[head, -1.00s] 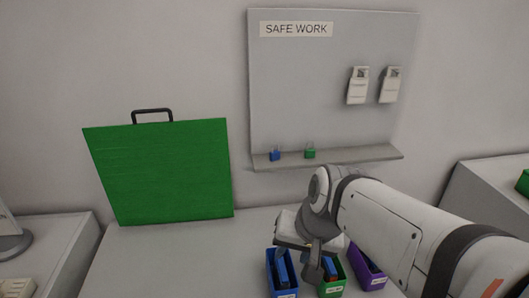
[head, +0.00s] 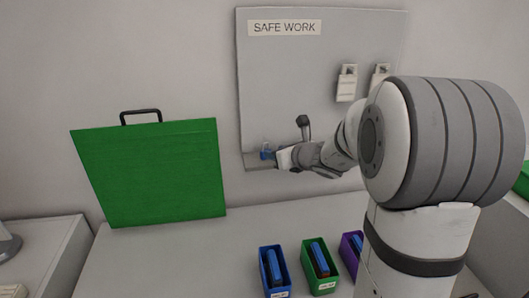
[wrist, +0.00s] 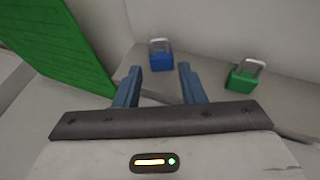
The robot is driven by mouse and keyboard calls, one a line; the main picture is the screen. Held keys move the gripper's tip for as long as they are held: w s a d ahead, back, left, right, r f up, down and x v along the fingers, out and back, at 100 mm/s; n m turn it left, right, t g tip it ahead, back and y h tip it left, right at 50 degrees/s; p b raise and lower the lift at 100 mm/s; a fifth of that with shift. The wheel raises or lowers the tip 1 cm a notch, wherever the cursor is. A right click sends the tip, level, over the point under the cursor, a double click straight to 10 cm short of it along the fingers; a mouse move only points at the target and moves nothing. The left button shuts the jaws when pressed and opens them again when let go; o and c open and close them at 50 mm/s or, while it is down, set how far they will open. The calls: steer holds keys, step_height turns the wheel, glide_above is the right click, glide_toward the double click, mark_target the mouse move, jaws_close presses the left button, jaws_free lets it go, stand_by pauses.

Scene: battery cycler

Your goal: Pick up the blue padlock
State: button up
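The blue padlock (wrist: 161,54) stands on the shelf (head: 256,161) under the safety board, with its shackle up. In the wrist view it is just beyond my open fingers, roughly between them and apart from both. In the head view the blue padlock (head: 266,152) is partly hidden by my gripper (head: 277,157) at the shelf. My gripper also shows in the wrist view (wrist: 159,70), its two blue fingers spread and empty. A green padlock (wrist: 244,76) stands to the right on the shelf; my arm hides it in the head view.
The grey SAFE WORK board (head: 290,70) holds two white tags (head: 347,83). A large green panel (head: 150,172) with a handle leans at the left. Blue (head: 274,272), green (head: 320,267) and purple (head: 351,252) bins stand on the bench below. The bench left of them is clear.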

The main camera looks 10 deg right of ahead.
steer(key=x, duration=0.2)
steer(key=p+x, duration=0.1)
steer(key=x, duration=0.2)
steer(key=p+x, duration=0.1)
steer(key=x, duration=0.1)
steer(key=shift+w+f, duration=0.2)
steer(key=shift+f, duration=0.2)
steer(key=shift+c, duration=0.4)
steer(key=c, duration=0.7)
steer(key=shift+r, duration=0.1)
